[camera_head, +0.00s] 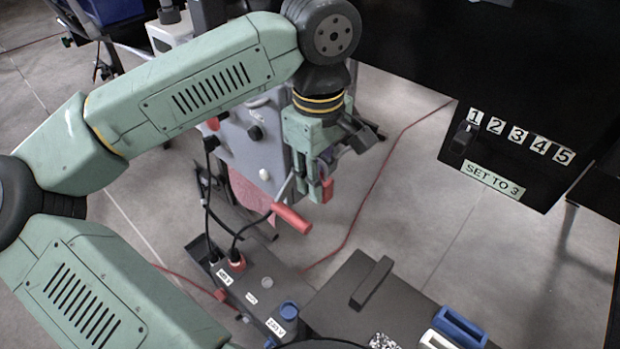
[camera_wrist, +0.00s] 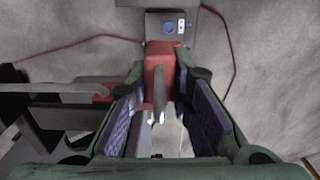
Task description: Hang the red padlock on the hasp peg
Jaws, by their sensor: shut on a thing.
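The red padlock (camera_head: 327,188) hangs at the tip of my gripper (camera_head: 317,180), beside the grey cabinet. In the wrist view the padlock's red body (camera_wrist: 159,58) lies between the two purple-padded fingers of my gripper (camera_wrist: 160,85), with a grey part, apparently its shackle, pointing toward the camera. My gripper is shut on the padlock and holds it in the air above the floor. I cannot clearly pick out the hasp peg in either view; my arm and gripper cover part of the cabinet.
A lever with a red handle (camera_head: 291,218) sticks out close to my gripper, left and below. The grey cabinet (camera_head: 237,150) carries knobs. A dark socket box (camera_head: 262,285) stands below. A black panel (camera_head: 520,150) with numbers is at right. Open floor lies between.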

